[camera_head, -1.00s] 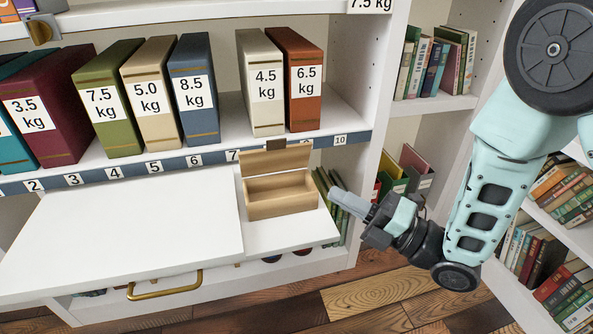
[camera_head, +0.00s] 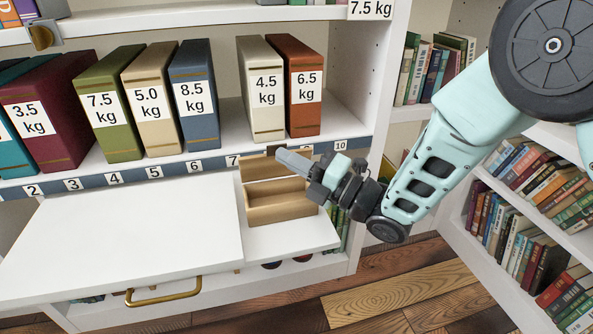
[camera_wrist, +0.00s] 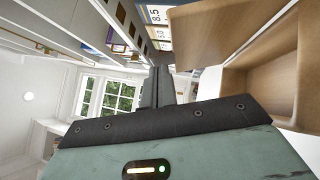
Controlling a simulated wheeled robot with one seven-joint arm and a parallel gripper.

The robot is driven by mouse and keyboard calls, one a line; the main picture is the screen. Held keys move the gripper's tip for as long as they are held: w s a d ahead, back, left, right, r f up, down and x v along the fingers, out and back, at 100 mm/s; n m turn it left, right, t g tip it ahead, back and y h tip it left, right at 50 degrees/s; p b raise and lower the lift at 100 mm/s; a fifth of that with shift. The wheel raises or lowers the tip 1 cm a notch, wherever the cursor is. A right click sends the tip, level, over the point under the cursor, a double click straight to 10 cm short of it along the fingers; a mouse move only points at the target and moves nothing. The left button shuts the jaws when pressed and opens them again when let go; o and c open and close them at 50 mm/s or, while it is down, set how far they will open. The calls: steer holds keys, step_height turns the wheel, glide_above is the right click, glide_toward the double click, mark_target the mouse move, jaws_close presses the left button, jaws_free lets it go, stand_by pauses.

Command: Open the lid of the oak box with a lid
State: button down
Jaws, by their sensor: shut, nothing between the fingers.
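My gripper (camera_head: 283,156) is shut and empty. In the head view its fingertips are in front of the upper right part of the lid and cover some of it; I cannot tell whether they touch it. In the wrist view the shut fingers (camera_wrist: 157,87) are left of the raised lid (camera_wrist: 205,35) and the box (camera_wrist: 285,80).
The white shelf surface (camera_head: 130,230) left of the box is clear, with a brass handle (camera_head: 163,291) at its front. Weight-marked binders (camera_head: 196,95) stand behind on a shelf with a numbered strip. Bookshelves (camera_head: 550,190) stand at the right.

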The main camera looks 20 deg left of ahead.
steer(key=shift+w+r, duration=0.1)
stand_by(0.3)
steer(key=shift+w+a+r+m+h+p, duration=0.25)
steer(key=shift+w+r+m+h+p, duration=0.15)
steer(key=shift+m+h+p, duration=0.15)
steer(key=shift+w+a+r+m+h+p, duration=0.45)
steer(key=shift+w+r+m+h+p, duration=0.1)
steer(key=shift+w+m+p, duration=0.3)
steer(key=shift+w+a+m+h+p, duration=0.45)
steer(key=shift+w+m+h+p, duration=0.1)
steer(key=shift+m+h+p, duration=0.05)
steer(key=shift+w+a+g, duration=0.1)
steer(key=shift+w+g, duration=0.1)
steer(key=shift+g, duration=0.1)
steer(key=shift+w+a, duration=0.25)
steer(key=shift+w, duration=0.1)
steer(key=shift+b, duration=0.3)
